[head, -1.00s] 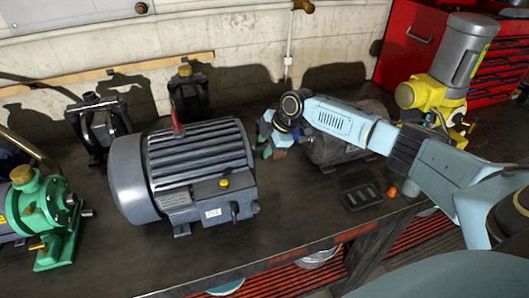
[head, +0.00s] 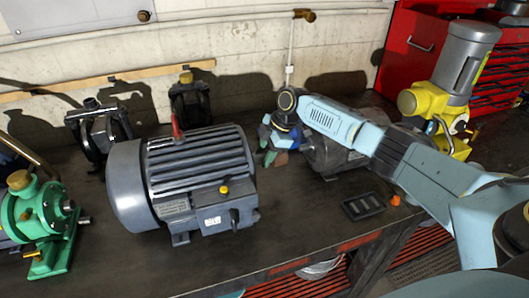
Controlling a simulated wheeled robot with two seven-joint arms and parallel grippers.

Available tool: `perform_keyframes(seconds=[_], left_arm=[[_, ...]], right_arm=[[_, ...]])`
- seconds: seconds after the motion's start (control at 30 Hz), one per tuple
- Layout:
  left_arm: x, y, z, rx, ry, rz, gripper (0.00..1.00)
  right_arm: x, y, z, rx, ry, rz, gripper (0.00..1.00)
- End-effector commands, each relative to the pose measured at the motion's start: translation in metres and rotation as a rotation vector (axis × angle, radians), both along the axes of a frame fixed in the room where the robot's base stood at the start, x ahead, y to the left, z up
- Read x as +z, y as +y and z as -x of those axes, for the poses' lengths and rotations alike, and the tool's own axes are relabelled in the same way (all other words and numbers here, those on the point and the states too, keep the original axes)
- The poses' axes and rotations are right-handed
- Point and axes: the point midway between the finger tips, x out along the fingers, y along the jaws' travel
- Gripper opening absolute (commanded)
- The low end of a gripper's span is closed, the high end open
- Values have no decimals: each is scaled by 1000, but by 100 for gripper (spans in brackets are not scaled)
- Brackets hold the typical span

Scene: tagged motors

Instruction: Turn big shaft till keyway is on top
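The big grey motor (head: 185,185) with cooling ribs lies on the bench left of centre, with a red-tipped part and a yellow cap on it. No shaft or keyway of it shows in this view. A second, smaller dark grey motor (head: 335,157) stands to its right, partly behind my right arm. My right gripper (head: 272,146) points down at the big motor's far right end, between the two motors. Its fingers are small and dark here, so I cannot tell whether they are open or touch a shaft. My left gripper is not in view.
A green pump (head: 45,215) stands at the left, and dark clamp-like fixtures (head: 98,128) stand by the wall. A black tray (head: 362,206) and an orange piece (head: 395,200) lie near the front edge. A yellow-grey unit (head: 460,75) and red cabinet (head: 412,45) are at right.

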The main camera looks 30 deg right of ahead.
Motion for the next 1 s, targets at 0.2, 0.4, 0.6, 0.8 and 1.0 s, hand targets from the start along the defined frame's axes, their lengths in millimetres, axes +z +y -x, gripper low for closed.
perform_keyframes(seconds=[0.2,0.4,0.6,0.8,1.0], left_arm=[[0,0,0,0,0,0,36],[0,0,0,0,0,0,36],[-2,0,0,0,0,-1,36],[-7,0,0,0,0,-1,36],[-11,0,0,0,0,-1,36]], right_arm=[[1,0,-1,0,-2,0,56],[4,-1,-1,0,-4,-1,56],[28,-10,5,-1,-8,0,56],[70,-26,14,0,-8,1,56],[105,-39,23,-1,-6,-1,56]])
